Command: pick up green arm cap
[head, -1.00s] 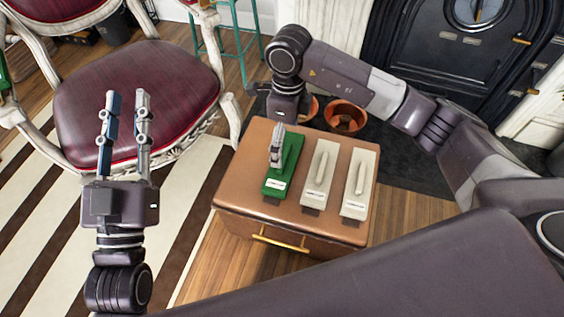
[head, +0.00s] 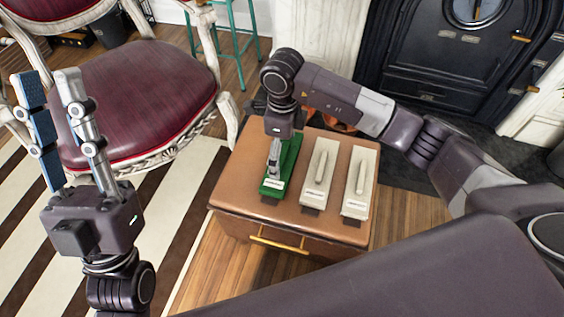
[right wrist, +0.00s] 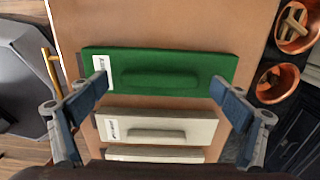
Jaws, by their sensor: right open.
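The green arm cap (head: 291,157), a long green block with a raised ridge and a white label, lies on the brown leather-topped stand (head: 232,190). It lies at the left of a row with two cream caps. My right gripper (head: 275,168) is over it, pointing down, and hides part of it. In the right wrist view, the green cap (right wrist: 190,63) lies whole and level between the open fingers, left finger near its label end. I cannot tell whether the fingers touch it. My left gripper (head: 44,78) is open and empty, raised over the chair at left.
Two cream caps, a middle one (head: 320,172) and an outer one (head: 358,185), lie close beside the green one. Copper pots (right wrist: 277,82) stand beyond the stand near the fireplace (head: 440,75). A red-seated chair (head: 140,95) is at left.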

